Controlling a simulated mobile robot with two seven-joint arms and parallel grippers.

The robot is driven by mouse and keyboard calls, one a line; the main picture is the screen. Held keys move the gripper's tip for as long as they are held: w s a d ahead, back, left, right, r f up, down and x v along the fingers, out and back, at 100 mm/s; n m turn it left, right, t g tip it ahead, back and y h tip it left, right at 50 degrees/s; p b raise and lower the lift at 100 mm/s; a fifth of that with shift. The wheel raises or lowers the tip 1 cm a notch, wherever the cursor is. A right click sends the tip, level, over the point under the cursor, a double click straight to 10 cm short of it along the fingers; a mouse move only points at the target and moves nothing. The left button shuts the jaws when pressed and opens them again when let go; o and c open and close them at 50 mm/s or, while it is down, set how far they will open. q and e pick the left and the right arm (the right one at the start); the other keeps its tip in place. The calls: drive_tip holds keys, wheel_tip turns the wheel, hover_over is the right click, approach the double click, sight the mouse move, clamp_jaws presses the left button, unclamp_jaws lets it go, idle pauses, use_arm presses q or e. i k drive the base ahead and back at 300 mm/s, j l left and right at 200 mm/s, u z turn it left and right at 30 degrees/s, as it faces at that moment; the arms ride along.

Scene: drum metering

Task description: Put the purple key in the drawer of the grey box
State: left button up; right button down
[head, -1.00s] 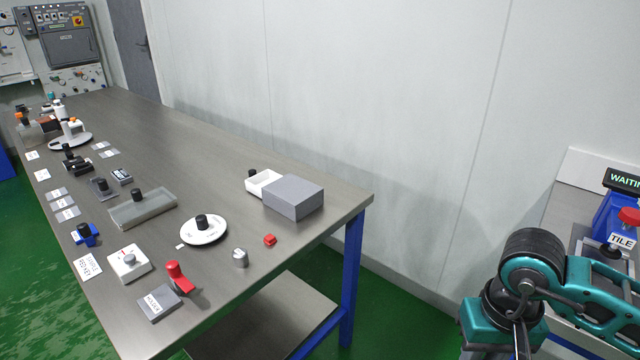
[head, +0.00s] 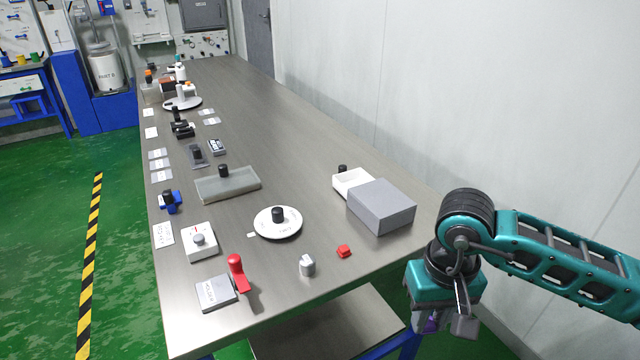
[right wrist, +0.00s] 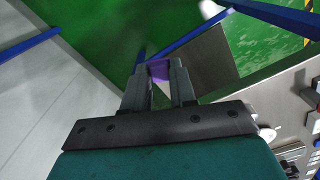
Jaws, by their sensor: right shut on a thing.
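The grey box (head: 381,208) stands near the right end of the long table. Its white drawer (head: 352,182) with a black knob (head: 342,169) sticks out at its far left side and looks open. My right gripper (head: 440,325) hangs beside the table's right end, lower right of the box. It is shut on the purple key (head: 430,323), of which only a small part shows. The right wrist view shows the purple key (right wrist: 159,70) between the two fingertips (right wrist: 160,75). My left gripper is not in view.
On the table (head: 300,120) near the box are a small red block (head: 344,251), a metal knob (head: 307,265), a white dial (head: 277,222) and a red-handled device (head: 237,275). A lower shelf (head: 330,325) is beneath. A wall (head: 420,90) runs behind the table.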

sight(355, 183)
drive_tip(key=i+l+u, duration=0.2)
drive_tip(key=u, duration=0.2)
drive_tip(key=i+l+u, duration=0.15)
drive_tip(key=l+u, duration=0.25)
drive_tip(key=i+l+u, duration=0.15)
drive_tip(key=l+u, duration=0.15)
drive_tip(key=i+l+u, duration=0.1)
drive_tip(key=l+u, duration=0.2)
drive_tip(key=l, duration=0.05)
